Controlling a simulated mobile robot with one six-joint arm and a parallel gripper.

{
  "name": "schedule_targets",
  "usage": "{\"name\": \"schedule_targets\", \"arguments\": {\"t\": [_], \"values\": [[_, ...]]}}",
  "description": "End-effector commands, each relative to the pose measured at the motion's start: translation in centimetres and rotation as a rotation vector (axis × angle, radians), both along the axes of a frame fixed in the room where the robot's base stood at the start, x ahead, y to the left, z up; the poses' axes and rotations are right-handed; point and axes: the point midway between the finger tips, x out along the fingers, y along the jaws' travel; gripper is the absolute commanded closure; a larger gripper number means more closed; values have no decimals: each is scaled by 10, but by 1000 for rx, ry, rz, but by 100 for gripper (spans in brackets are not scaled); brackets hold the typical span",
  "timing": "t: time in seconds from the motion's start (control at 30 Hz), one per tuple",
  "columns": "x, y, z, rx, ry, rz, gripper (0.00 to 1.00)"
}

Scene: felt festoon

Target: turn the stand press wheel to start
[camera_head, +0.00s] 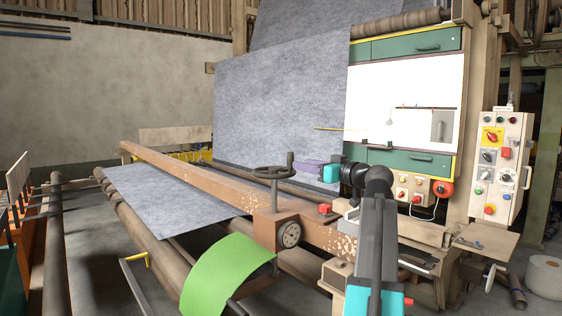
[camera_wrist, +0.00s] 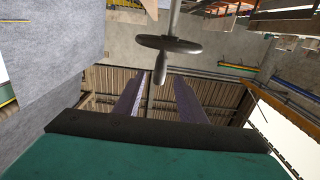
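The stand press wheel (camera_head: 273,172) is a dark handwheel with an upright handle (camera_head: 290,160). It sits on a rusty stand with a round dial (camera_head: 289,235). My gripper (camera_head: 297,169) reaches in from the right, its lavender fingers level with the wheel and their tips close to the handle. In the wrist view the wheel (camera_wrist: 150,41) is at the top centre. Its handle (camera_wrist: 160,66) shows between the two finger ends (camera_wrist: 158,82), which are apart. I cannot tell whether a finger touches the handle.
A rusty beam (camera_head: 190,175) runs diagonally below the wheel. Grey felt (camera_head: 275,100) hangs behind it, and a green sheet (camera_head: 225,272) curves below. A control box (camera_head: 500,165) and a green-framed cabinet (camera_head: 405,48) stand at right. Rollers (camera_head: 53,240) lie at left.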

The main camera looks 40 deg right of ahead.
Motion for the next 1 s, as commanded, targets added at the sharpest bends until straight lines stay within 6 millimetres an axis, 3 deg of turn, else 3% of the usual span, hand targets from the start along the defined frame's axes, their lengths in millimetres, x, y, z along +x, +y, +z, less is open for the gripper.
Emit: {"name": "schedule_targets", "arguments": {"t": [0.7, 1.0], "values": [[100, -6, 2, 0, 0, 0, 63], [116, -7, 0, -1, 0, -1, 63]]}}
